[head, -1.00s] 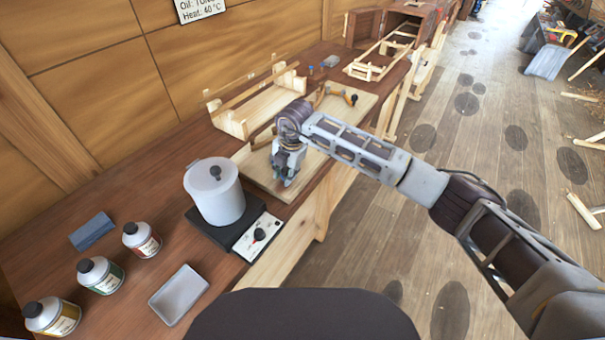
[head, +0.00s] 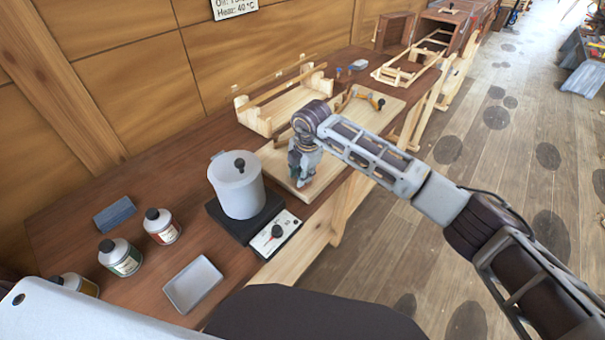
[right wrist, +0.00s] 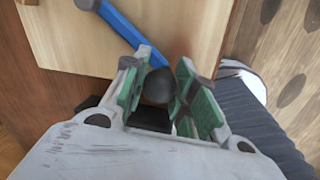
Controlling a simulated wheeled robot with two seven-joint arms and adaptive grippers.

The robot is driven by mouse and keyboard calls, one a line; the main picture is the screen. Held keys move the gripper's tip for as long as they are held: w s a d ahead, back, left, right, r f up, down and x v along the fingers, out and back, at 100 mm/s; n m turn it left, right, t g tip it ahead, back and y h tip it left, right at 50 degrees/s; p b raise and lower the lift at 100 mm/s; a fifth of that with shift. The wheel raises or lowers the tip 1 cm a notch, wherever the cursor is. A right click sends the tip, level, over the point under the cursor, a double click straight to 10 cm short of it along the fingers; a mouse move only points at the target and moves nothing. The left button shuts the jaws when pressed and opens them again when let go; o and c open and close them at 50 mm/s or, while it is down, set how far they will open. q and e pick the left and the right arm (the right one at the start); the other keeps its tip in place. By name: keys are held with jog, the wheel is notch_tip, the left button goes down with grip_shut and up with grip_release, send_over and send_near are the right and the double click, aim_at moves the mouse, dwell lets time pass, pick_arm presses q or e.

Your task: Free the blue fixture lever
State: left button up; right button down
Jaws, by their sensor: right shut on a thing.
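The blue lever (right wrist: 132,28) is a blue bar with a round black knob (right wrist: 157,86) at its end, seen in the right wrist view over a pale wooden board. My right gripper (right wrist: 162,88) has its green-padded fingers on either side of the knob and is shut on it. In the head view my right gripper (head: 301,180) is low over the near end of the board (head: 372,122) and hides the lever. My left gripper is out of view; only a pale part of my left arm shows at lower left.
A white pot (head: 237,188) on a black heater (head: 268,232) stands just left of the board. Several bottles (head: 121,258) and a grey tray (head: 192,284) are on the near bench. A wooden cradle (head: 280,98) stands behind. Open floor lies right.

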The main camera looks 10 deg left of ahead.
jog(key=c, duration=1.1)
grip_release()
jog(key=shift+a, duration=0.15)
jog(key=shift+s+d+r, duration=0.1)
jog(key=shift+d+r, duration=0.1)
jog(key=shift+r, duration=0.7)
notch_tip(320, 180, up, 10)
jog(key=s+d, duration=0.1)
jog(key=shift+s+d, duration=0.2)
jog(key=shift+f, duration=0.1)
